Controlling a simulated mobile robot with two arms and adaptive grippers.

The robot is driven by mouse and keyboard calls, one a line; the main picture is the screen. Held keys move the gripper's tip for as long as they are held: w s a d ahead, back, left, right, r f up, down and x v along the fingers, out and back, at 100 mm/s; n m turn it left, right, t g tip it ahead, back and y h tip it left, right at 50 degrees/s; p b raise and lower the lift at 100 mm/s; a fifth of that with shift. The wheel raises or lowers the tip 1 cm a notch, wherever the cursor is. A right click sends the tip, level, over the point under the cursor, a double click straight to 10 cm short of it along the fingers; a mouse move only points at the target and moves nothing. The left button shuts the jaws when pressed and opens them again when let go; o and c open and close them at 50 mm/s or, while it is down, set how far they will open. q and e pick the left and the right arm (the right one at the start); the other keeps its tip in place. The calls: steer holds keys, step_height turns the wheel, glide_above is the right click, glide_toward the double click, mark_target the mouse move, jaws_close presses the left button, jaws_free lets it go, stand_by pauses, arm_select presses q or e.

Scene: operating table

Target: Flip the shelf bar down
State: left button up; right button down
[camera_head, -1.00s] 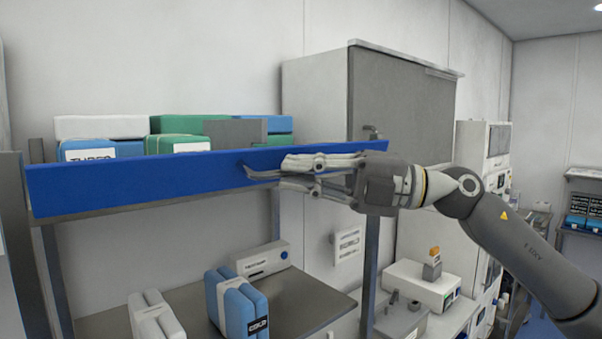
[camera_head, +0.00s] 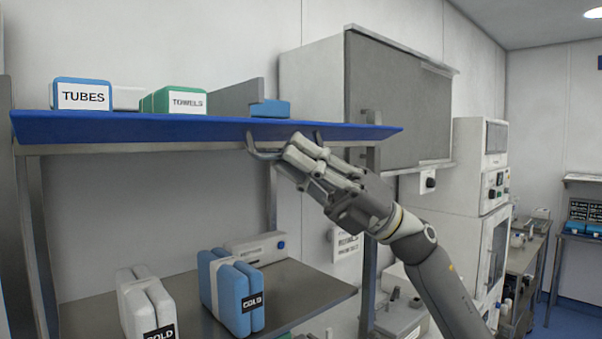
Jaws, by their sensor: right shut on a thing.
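The blue shelf bar (camera_head: 130,130) runs along the front of the upper shelf. It looks swung outward and shows as a thin, nearly flat strip, with the boxes behind it in open view. A grey handle (camera_head: 258,152) hangs below its front. My right gripper (camera_head: 290,157) is just under the bar and shut on this handle; its fingers hide part of the handle. My left gripper is not in view.
A TUBES box (camera_head: 82,94), a TOWELS box (camera_head: 180,101) and a grey divider (camera_head: 232,98) stand on the upper shelf. COLD packs (camera_head: 234,290) stand on the lower shelf (camera_head: 305,292). A grey cabinet (camera_head: 398,95) hangs behind at right.

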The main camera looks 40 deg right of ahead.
arm_select(q)
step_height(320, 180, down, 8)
steer(key=b, duration=0.7)
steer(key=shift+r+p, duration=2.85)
arm_select(e)
steer(key=w+f+n+g+h, duration=0.1)
steer(key=w+f+n+g, duration=0.1)
steer(key=n+g, duration=1)
steer(key=w+f+n+g+h, duration=0.2)
steer(key=w+n+g, duration=0.2)
steer(key=n+g, duration=0.9)
steer(key=shift+w+a+n+g, duration=0.15)
steer(key=shift+a+n+g, duration=0.15)
steer(key=shift+n, duration=3.1)
steer(key=shift+f, duration=0.1)
steer(key=c, duration=1.5)
jaws_free()
steer(key=shift+d, duration=0.15)
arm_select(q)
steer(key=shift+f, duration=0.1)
arm_select(e)
steer(key=shift+f, duration=0.1)
